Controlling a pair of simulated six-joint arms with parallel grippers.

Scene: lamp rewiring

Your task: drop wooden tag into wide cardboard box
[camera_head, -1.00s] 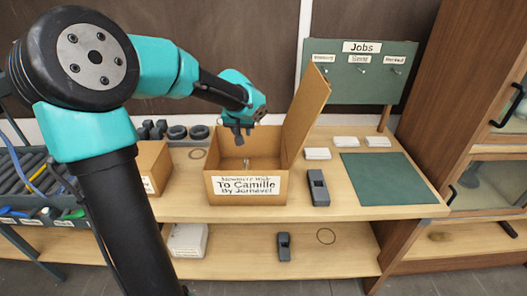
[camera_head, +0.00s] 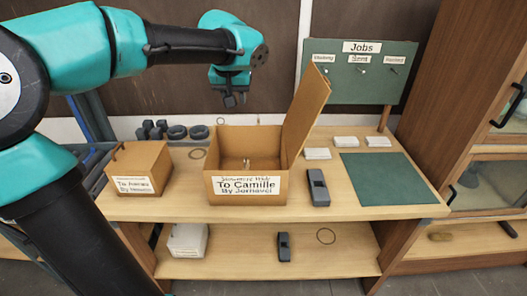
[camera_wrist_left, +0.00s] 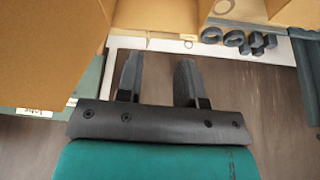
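The wide cardboard box (camera_head: 246,190) stands open at the middle of the bench, its flap raised on the right and a "To Camille" label on its front. A small pale object (camera_head: 246,163) shows inside; I cannot tell what it is. My left gripper (camera_head: 235,100) is above the back of the box, near the wall. In the left wrist view its two fingers (camera_wrist_left: 158,80) are apart with nothing between them. The box's cardboard (camera_wrist_left: 45,40) fills the upper left there. I cannot make out a wooden tag for sure. My right gripper is out of view.
A smaller cardboard box (camera_head: 138,170) stands to the left. Dark rings and blocks (camera_head: 176,132) lie behind it. A dark grey tool (camera_head: 318,188) and a green mat (camera_head: 388,179) are to the right. The Jobs board (camera_head: 360,72) stands at the back.

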